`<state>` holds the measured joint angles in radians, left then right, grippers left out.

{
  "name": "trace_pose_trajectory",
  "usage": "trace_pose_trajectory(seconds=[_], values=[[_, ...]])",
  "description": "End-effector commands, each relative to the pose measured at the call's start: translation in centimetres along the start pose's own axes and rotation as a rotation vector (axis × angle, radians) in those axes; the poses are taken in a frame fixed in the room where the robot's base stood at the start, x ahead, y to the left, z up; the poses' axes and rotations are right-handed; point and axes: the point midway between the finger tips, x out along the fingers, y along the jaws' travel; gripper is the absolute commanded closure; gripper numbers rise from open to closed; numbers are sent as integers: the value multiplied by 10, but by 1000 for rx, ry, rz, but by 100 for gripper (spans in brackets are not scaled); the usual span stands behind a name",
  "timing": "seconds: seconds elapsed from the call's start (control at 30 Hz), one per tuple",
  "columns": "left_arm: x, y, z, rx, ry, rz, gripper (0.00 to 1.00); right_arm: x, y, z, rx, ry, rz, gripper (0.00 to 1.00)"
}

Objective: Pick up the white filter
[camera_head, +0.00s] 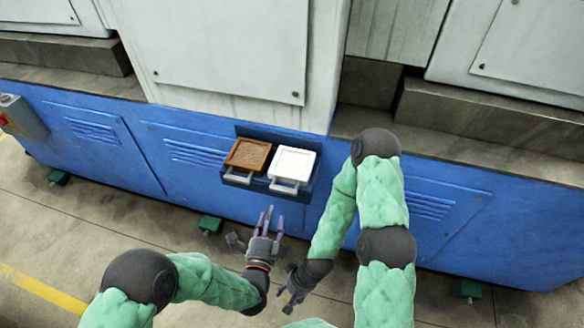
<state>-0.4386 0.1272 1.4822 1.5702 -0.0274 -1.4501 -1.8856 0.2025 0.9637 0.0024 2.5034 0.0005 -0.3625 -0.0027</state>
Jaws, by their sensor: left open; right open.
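The white filter (294,165) is a square white tray with a grey handle at its front. It sits in a dark holder (308,190) on the front of the blue machine base. My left gripper (267,218) is open and empty, below and a little left of the white filter, apart from it, with its fingers pointing up toward the holder. My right gripper (285,296) is lower, open and empty, well away from the filter.
A brown filter (248,155) with its own handle sits close at the left of the white one. The blue machine base (185,150) runs across the view, with grey housing (225,50) above. The concrete floor (130,215) at left is mostly clear.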

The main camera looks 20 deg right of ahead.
Motion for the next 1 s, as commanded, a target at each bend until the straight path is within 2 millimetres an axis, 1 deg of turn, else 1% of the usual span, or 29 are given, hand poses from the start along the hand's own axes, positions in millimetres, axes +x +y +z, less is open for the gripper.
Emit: trace_pose_trajectory(seconds=[0.1, 0.2, 0.3, 0.47, 0.7, 0.8, 0.9, 1.0], values=[[19, 1, 0, 1, 0, -4, 47, 7, 2, 0, 0, 0, 0, 46], [32, 2, 0, 0, 0, 0, 47, 11, 4, 0, 0, 0, 0, 46], [42, 2, 0, -1, -1, 0, 47, 13, 5, 0, 0, 0, 0, 46], [51, 2, -1, -2, 0, 3, 47, 16, 6, -1, 0, 0, 0, 46], [82, 0, -4, -2, 0, 0, 47, 33, 12, -1, 0, 0, 0, 46], [93, 0, -4, -2, 0, 2, 47, 36, 13, -1, 0, 0, 0, 46], [98, -1, -4, -2, 0, 4, 47, 37, 13, -1, 0, 0, 0, 46], [99, -2, -4, -2, 0, 4, 47, 37, 13, -1, 0, 0, 0, 46]])
